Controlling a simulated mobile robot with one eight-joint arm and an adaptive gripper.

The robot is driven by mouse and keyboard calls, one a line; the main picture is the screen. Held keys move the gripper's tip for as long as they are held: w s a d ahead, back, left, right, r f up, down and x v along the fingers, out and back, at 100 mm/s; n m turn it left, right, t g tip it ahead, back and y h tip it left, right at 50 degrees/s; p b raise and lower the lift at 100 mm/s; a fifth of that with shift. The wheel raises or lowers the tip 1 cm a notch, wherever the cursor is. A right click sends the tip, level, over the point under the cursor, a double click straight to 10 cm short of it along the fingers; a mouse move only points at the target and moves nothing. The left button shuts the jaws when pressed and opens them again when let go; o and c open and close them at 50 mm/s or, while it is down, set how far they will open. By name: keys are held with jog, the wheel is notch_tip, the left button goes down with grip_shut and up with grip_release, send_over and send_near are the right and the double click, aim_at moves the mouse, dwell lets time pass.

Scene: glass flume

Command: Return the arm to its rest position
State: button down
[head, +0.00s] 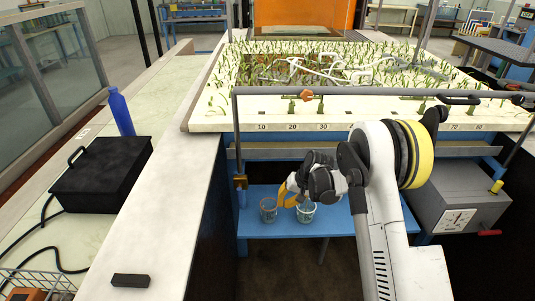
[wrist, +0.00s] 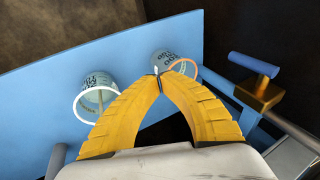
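My gripper (head: 284,201) hangs over the blue shelf (head: 340,224) below the flume, at the end of my bent arm. In the wrist view its two yellow fingers (wrist: 157,78) curve together and their tips meet, with nothing clearly held between them. A cup with an orange rim (wrist: 174,64) shows just beyond the tips; whether they touch it cannot be told. A white-rimmed cup (wrist: 98,96) with a thin stick-like thing inside stands left of the fingers. In the head view the two cups (head: 268,210) (head: 306,212) stand side by side on the shelf, close to the gripper.
A grey rail (head: 380,91) crosses above the shelf, before the planted flume bed (head: 330,70). A brass fitting (head: 240,182) is left of the cups. A grey box with a dial (head: 458,205) stands right. A black case (head: 102,173) and blue bottle (head: 121,112) are left.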

jog(key=s+d+r+t+h, duration=0.1)
jog(key=s+r, duration=0.3)
jog(key=r, duration=0.4)
jog(key=s+d+r, duration=0.2)
jog(key=s+r, duration=0.2)
jog(key=r, duration=0.3)
jog(key=s+d+r+t+h, duration=0.1)
jog(key=s+r, duration=0.3)
jog(key=r, duration=0.4)
jog(key=s+d+r+t+h, duration=0.1)
jog(key=s+d+r, duration=0.1)
jog(key=s, duration=0.9)
jog(key=s+d+r+t+h, duration=0.1)
jog(key=s+d+r, duration=0.2)
jog(key=s, duration=0.9)
jog(key=shift+s+d+n+t, duration=0.15)
jog(key=shift+n+t, duration=0.25)
